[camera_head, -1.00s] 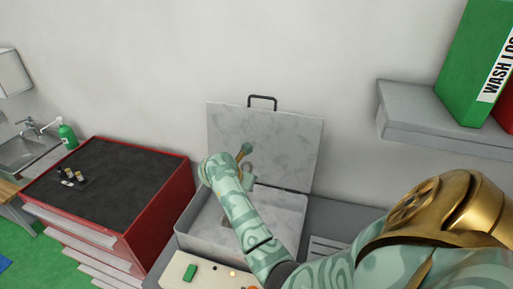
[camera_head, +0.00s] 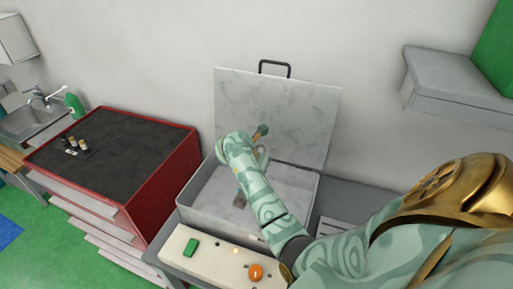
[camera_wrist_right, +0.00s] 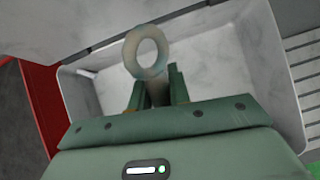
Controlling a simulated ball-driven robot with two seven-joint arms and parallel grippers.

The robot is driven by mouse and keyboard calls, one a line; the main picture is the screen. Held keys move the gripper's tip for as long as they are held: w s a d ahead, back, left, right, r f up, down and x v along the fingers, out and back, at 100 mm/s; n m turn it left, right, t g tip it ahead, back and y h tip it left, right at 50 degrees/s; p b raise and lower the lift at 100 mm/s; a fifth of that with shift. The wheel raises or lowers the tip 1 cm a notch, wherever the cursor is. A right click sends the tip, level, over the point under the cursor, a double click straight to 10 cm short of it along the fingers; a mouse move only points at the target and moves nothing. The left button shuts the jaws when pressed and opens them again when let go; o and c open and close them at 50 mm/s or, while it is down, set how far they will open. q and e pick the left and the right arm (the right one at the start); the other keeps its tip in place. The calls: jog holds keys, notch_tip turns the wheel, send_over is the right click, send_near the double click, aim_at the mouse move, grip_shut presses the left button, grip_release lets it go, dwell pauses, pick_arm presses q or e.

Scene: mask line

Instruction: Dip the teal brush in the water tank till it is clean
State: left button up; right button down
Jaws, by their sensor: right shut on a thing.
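The grey open-topped water tank (camera_head: 200,215) stands with its marbled lid (camera_head: 305,110) raised behind it. My right arm reaches over the tank, and its forearm hides most of the gripper in the head view. In the right wrist view my right gripper (camera_wrist_right: 157,92) is shut on the teal brush, whose pale ring-shaped end (camera_wrist_right: 147,52) shows beyond the fingers. A small dark grey shape (camera_head: 240,200) shows below my wrist inside the tank; I cannot tell if it is the bristles. The water level and how clean the bristles are cannot be seen. My left gripper is not in view.
A cream control panel (camera_head: 212,260) with a green button (camera_head: 190,248) and an orange knob (camera_head: 256,272) is in front of the tank. A red cabinet (camera_head: 170,195) with a black top stands left. A grey shelf (camera_head: 455,88) is on the right wall.

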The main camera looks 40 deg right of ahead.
notch_tip(320, 180, down, 9)
jog(key=b, duration=0.6)
jog(key=shift+b, duration=0.35)
jog(key=shift+f, duration=0.1)
dwell(6.5)
